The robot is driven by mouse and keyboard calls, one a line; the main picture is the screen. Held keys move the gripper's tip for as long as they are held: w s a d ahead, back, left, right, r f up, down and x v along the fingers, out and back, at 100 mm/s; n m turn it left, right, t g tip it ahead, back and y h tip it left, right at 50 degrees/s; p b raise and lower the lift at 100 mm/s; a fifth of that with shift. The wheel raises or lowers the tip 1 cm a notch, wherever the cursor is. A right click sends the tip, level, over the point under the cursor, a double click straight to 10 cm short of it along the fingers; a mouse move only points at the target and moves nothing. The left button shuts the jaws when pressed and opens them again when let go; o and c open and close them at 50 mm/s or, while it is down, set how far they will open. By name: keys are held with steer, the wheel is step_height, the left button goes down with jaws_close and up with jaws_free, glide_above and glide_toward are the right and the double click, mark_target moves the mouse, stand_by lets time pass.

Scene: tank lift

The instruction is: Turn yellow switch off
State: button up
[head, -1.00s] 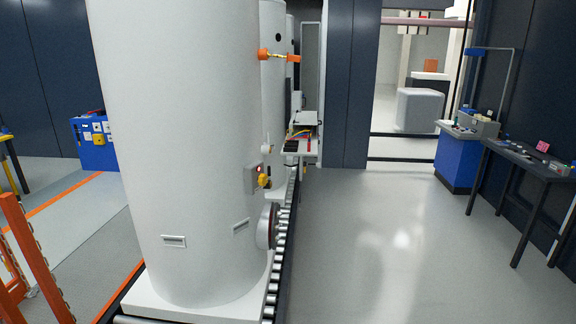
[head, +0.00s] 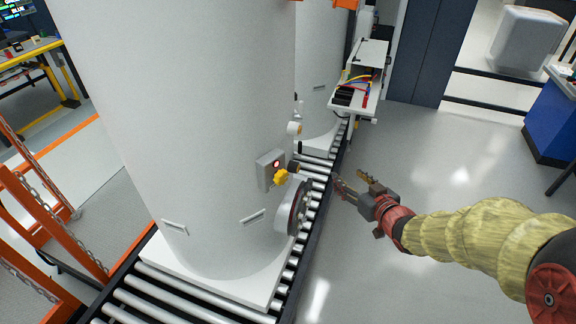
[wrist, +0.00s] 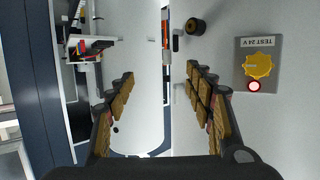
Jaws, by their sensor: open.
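The yellow switch (head: 281,177) is a rotary knob on a small grey box on the side of a large white tank (head: 200,120). A red lamp (head: 276,164) beside the knob looks lit. In the wrist view the yellow knob (wrist: 257,65) is at the right, under a "TEST 24 V" label, with the glowing red lamp (wrist: 254,86) below it. My gripper (head: 350,183) is open and empty, to the right of the switch and apart from it. In the wrist view my gripper's padded fingers (wrist: 160,90) are spread, with the knob outside them to the right.
A round flange (head: 295,208) sticks out of the tank below the switch. A dark knob (wrist: 195,26) shows near the switch. The tank stands on a roller conveyor (head: 160,287). A white shelf with wires (head: 360,75) is behind. The floor at right is clear.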

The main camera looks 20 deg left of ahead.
steer(key=s+a+f+n+g+y+p, duration=0.1)
steer(key=s+a+n+g+y+p, duration=0.2)
steer(key=a, duration=0.4)
steer(key=y, duration=0.5)
glide_toward(284, 178)
steer(key=x, duration=0.2)
steer(key=shift+m+g, duration=0.3)
steer(key=shift+g, duration=0.1)
steer(key=p+x, duration=0.1)
steer(key=x, duration=0.6)
steer(key=shift+w+d+r, duration=0.1)
steer(key=shift+w+r, duration=0.05)
steer(key=c, duration=1.1)
steer(key=shift+c, duration=0.3)
